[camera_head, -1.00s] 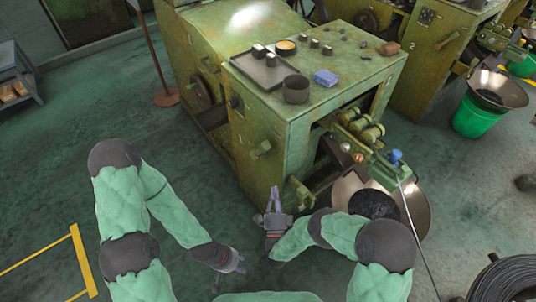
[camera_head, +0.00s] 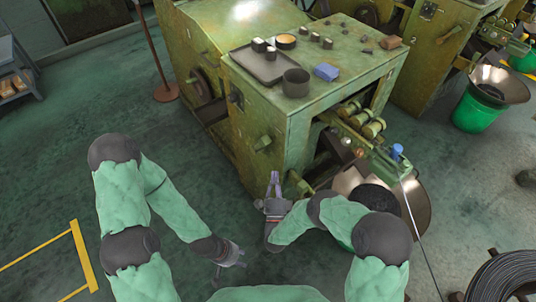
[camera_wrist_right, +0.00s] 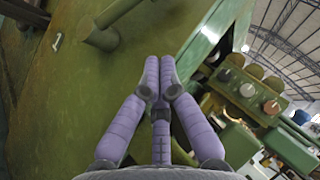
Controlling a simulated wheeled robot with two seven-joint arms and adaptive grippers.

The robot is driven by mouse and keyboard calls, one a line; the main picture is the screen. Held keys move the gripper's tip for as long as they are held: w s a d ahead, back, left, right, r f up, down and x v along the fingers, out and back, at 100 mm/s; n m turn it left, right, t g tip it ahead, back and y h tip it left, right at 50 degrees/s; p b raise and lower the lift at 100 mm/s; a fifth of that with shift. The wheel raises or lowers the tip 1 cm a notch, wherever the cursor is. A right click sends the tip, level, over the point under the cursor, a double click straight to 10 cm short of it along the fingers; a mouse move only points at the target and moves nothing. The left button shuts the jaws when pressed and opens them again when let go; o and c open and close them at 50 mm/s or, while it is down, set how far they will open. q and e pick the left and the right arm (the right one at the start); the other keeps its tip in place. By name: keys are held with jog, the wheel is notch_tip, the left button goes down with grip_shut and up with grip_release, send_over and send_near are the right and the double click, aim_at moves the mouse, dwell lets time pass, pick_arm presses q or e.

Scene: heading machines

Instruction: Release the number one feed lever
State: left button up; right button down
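The nearest green machine (camera_head: 270,125) has a short green lever handle (camera_head: 262,142) sticking out of its near side. What looks like the same handle shows as a rounded green end on a bar at the top left of the right wrist view (camera_wrist_right: 101,36). My right gripper (camera_head: 274,174) is in front of the machine's side, below and right of that handle and apart from it. In the right wrist view its purple fingers (camera_wrist_right: 159,68) lie together with nothing visible between them. My left gripper (camera_head: 234,264) hangs low over the floor, fingers spread and empty.
A second green handle (camera_head: 299,183) projects low at the machine's corner, close to my right gripper. A metal bowl (camera_head: 412,205) and a control box with knobs (camera_head: 352,145) are to the right. A wire coil (camera_head: 508,278) lies bottom right.

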aim_at(263, 143)
jog(key=w+a+r+b, duration=0.1)
jog(key=w+r, duration=0.3)
jog(key=w, duration=0.4)
jog(key=shift+a+r+b, duration=0.3)
jog(key=shift+a+b, duration=0.1)
jog(key=shift+a, duration=0.35)
jog(key=shift+r, duration=0.1)
